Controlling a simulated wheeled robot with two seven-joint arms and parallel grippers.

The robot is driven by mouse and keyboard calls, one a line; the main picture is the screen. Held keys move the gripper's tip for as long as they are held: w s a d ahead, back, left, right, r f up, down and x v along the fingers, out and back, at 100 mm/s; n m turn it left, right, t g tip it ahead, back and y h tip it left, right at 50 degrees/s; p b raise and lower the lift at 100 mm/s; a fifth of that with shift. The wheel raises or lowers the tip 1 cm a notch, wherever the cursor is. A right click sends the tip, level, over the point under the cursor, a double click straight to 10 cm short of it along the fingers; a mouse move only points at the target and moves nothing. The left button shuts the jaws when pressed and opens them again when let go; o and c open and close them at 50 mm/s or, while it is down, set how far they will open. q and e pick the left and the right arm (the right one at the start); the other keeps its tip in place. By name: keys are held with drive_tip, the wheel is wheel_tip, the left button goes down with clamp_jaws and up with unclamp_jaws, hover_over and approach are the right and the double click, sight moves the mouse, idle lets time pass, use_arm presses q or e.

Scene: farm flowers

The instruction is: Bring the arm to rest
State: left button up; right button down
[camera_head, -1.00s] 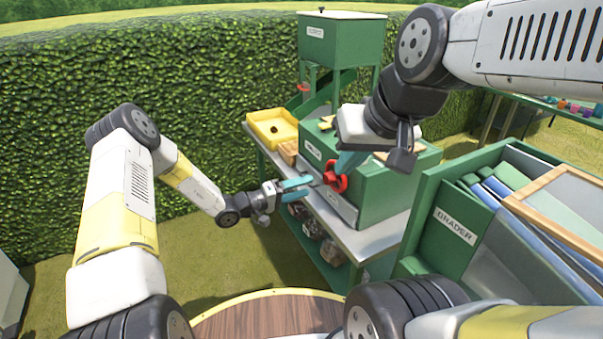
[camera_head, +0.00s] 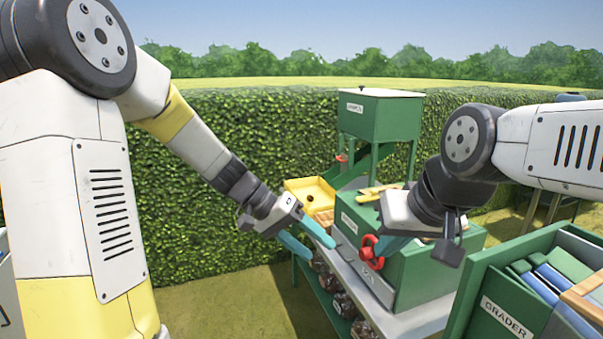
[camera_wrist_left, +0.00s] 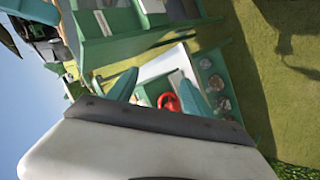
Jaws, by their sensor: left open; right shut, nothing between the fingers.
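My left gripper (camera_head: 308,242) is open and empty, with its two teal fingers apart, in front of the hedge and left of the metal bench. Its fingers also show in the left wrist view (camera_wrist_left: 160,88), with the bench and the red handwheel beyond them. My right gripper (camera_head: 386,246) is shut and holds nothing.
A yellow tray (camera_head: 296,184) and a green hopper (camera_head: 380,118) stand at the far end of the bench (camera_head: 425,322). A green bin labelled GRADER (camera_head: 506,318) is at the right front. Grass (camera_head: 225,310) lies open left of the bench.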

use_arm(q)
drive_tip(key=s+a+r+n+t+y, duration=0.2)
drive_tip(key=s+a+r+t+y, duration=0.1)
drive_tip(key=s+a, duration=0.3)
drive_tip(key=s+a+r+n+t+y, duration=0.2)
drive_tip(key=s+a+r, duration=0.4)
drive_tip(key=a, duration=0.4)
drive_tip(key=shift+s+a+t+y, duration=0.3)
drive_tip(key=shift+s+t+y, duration=0.15)
drive_tip(key=shift+t+y, duration=0.5)
